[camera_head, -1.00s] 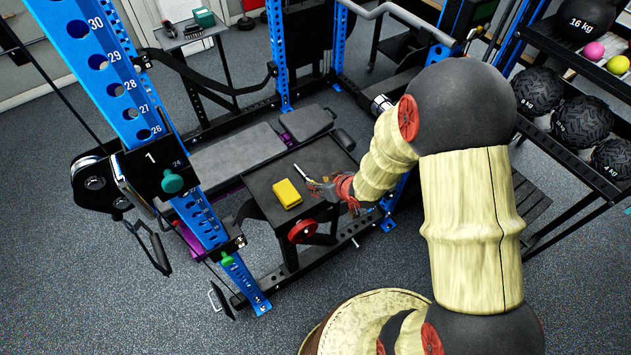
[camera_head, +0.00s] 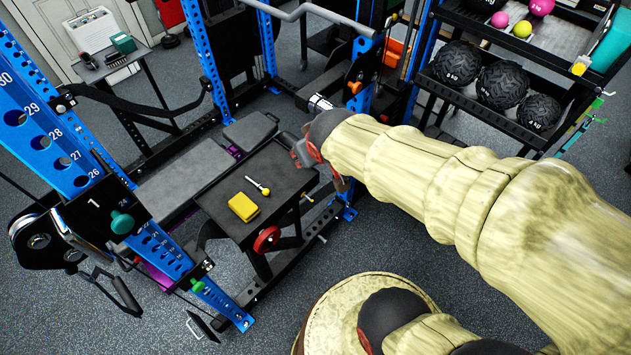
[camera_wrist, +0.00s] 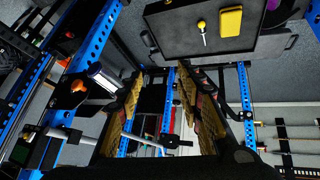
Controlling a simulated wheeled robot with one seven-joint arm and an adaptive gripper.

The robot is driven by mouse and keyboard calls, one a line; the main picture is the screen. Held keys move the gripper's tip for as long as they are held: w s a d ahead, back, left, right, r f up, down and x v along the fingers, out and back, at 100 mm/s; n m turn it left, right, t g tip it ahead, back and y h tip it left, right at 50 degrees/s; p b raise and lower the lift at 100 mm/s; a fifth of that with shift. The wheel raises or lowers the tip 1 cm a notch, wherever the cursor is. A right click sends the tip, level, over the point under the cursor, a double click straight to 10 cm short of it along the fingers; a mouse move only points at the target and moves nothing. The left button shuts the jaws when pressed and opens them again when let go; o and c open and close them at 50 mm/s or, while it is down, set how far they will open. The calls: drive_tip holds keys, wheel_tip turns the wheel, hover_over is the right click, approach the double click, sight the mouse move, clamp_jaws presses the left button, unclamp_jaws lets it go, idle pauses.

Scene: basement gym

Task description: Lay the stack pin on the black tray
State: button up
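The pin also shows in the wrist view (camera_wrist: 203,30), on the tray (camera_wrist: 165,30) at the top of the picture, apart from my fingers. My gripper (camera_head: 303,150) is beyond the tray's right edge in the head view, clear of the pin. In the wrist view my gripper (camera_wrist: 160,76) has its two fingers spread wide with nothing between them.
A yellow block (camera_head: 243,206) lies on the tray. A padded bench (camera_head: 185,180) runs beside it, within the blue rack posts (camera_head: 205,60). A red-rimmed wheel (camera_head: 267,239) is at the tray's front. A rack of black balls (camera_head: 503,84) stands at the right.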

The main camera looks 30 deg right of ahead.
drive_tip(key=s+a+r+y, duration=0.1)
drive_tip(key=s+a+r, duration=0.1)
drive_tip(key=s, duration=0.4)
drive_tip(key=s+a+r+g, duration=0.1)
drive_tip(key=s+a+r, duration=0.2)
drive_tip(key=s+r, duration=0.2)
drive_tip(key=shift+s+a+m+y, duration=0.3)
drive_tip(key=shift+s+y, duration=0.1)
drive_tip(key=shift+s, duration=0.55)
drive_tip(key=shift+d, duration=0.1)
wheel_tip(320, 180, down, 7)
drive_tip(key=b, duration=0.7)
drive_tip(key=shift+r, duration=0.15)
drive_tip(key=shift+c, duration=0.4)
